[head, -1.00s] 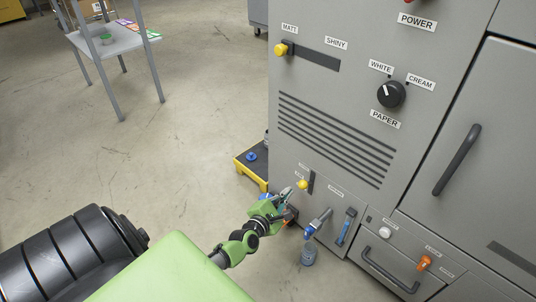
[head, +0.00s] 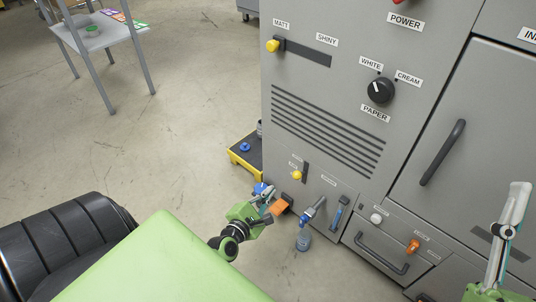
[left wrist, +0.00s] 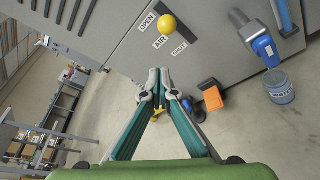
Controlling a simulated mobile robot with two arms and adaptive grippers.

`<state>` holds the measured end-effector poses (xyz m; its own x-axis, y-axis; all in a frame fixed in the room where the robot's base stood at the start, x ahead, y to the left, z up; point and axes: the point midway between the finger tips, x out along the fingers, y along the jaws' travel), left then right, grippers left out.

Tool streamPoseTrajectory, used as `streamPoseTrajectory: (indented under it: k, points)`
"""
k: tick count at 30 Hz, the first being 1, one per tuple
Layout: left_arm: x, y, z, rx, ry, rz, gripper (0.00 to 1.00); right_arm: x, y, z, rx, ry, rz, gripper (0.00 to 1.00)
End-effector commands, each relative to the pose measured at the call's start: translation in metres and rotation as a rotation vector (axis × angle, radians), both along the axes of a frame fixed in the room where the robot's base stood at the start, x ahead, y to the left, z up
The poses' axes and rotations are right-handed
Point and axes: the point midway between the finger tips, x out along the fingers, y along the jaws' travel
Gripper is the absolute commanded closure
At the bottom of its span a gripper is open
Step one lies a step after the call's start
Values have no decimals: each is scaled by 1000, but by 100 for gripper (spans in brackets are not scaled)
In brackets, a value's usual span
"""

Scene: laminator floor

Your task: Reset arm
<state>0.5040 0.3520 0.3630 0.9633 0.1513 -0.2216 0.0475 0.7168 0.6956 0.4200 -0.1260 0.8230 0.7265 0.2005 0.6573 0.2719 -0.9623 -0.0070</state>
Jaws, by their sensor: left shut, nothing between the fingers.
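My left gripper (head: 266,197) is low beside the grey machine (head: 335,60), left of and below a yellow knob (head: 297,175). In the left wrist view its teal-lined fingers (left wrist: 160,78) come together, shut and empty. The yellow knob (left wrist: 168,24) shows there on the panel by labels reading OPEN, AIR and SHUT, apart from the fingertips. At the right edge of the head view is part of my right gripper (head: 512,222), with a pale finger pointing up in front of the machine. Its jaw opening cannot be made out.
A yellow-edged black platform (head: 240,160) stands by the machine. A grey table (head: 103,35) is at back left; the floor between is clear.

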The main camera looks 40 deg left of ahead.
Motion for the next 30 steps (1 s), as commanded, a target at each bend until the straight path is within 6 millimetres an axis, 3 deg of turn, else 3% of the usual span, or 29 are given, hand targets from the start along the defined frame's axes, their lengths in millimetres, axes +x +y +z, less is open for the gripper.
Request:
streamPoseTrajectory:
  k: [22,26,29,30]
  points:
    - [-2,-3,4,12,-4,-7,100,5,1,-5,-10,34,-1,60]
    - [7,-26,33,153,-44,-73,100,5,1,-5,-9,33,-1,60]
    - [17,-62,82,399,-121,-157,100,5,1,-5,-9,33,-1,60]
    - [19,-79,106,524,-161,-189,100,5,1,-5,-10,34,-1,60]
